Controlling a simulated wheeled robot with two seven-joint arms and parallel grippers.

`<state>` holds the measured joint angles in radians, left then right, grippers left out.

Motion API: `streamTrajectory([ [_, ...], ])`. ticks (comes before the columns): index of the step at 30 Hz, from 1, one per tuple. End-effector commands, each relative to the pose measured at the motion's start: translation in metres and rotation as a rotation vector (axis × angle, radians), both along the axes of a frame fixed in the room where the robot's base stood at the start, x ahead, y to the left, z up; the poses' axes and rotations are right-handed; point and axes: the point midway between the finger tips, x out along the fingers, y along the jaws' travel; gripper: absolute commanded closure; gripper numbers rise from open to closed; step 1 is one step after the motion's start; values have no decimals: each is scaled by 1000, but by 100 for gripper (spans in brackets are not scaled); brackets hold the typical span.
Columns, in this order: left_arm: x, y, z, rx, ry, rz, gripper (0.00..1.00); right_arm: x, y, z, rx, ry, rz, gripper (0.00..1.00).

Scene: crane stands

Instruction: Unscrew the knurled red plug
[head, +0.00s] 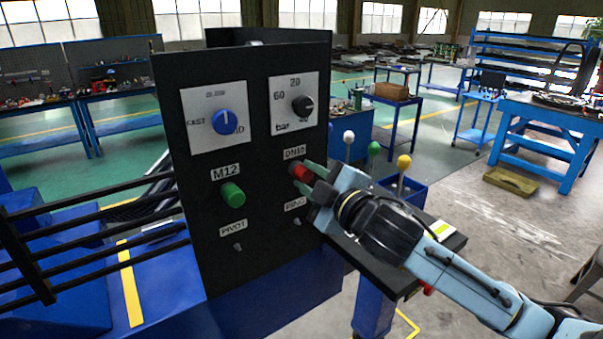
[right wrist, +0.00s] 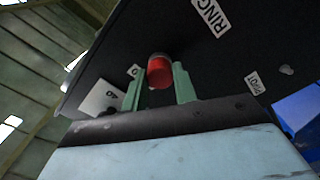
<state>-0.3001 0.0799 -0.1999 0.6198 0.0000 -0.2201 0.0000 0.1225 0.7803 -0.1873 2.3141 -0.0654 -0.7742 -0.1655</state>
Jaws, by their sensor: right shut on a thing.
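The red plug (head: 300,171) sits on the black panel (head: 262,135) just below the DN10 label (head: 294,152). My right gripper (head: 307,177) reaches it from the right, with its green fingers on either side of it. In the right wrist view the red plug (right wrist: 159,70) shows between the two green fingers (right wrist: 157,85), and its far end is close to the panel. The right gripper is shut on the plug. Whether the thread is still engaged cannot be seen. My left gripper is not in view.
A green plug (head: 232,194) under the M12 label, a blue knob (head: 229,121) and a black knob (head: 302,105) are on the same panel. Levers with white (head: 348,135), green (head: 374,148) and yellow (head: 403,162) balls stand behind my right arm. A black railing (head: 85,225) is at left.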

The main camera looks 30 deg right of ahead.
Motion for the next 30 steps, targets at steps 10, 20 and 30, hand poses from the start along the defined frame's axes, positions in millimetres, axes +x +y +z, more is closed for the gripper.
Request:
streamTrajectory([
  [10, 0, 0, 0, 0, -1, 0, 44, 0, 0, -2, -354, -23, 1, 98],
  [20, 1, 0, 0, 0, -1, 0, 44, -1, 0, -1, -590, -42, 1, 98],
  [30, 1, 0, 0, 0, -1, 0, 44, -1, 0, -3, -801, -59, 2, 98],
])
